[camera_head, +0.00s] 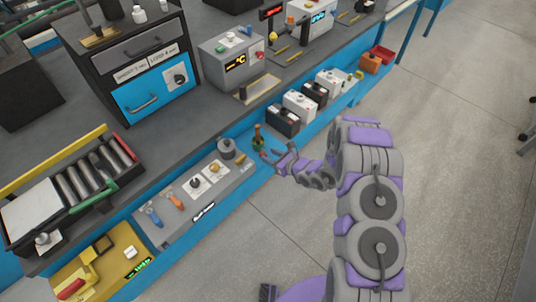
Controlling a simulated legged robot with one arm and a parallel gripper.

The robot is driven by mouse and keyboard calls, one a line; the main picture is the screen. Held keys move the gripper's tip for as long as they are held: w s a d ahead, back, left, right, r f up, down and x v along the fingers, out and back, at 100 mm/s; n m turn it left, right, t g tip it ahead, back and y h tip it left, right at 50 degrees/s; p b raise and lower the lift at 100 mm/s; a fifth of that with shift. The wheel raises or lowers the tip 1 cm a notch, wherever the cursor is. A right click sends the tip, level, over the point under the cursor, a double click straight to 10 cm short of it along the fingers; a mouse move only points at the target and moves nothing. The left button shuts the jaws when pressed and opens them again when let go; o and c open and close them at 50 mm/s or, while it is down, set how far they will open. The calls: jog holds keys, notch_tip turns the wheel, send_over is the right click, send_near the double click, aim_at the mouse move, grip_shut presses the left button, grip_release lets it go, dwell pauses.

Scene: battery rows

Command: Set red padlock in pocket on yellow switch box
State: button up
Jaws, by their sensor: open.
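A yellow box (95,276) at the lower left carries a dark square recess, a white button, a green-lit display and a lever with a red grip (72,289). It looks like the switch box; I cannot tell whether the dark recess (102,244) is the pocket. I cannot make out a red padlock for certain. My gripper (268,158) is open and empty, beside a small dark bottle (258,136) at the right end of a grey panel, well to the right of and beyond the yellow box.
The grey panel (165,236) holds a blue tool, an orange tool (176,201), knobs and a grey cylinder (226,148). Several batteries (299,106) line the blue ledge, with an orange block (370,63) and red tray (385,53) beyond.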

jog(key=p+v, duration=0.1)
jog(key=v, duration=0.9)
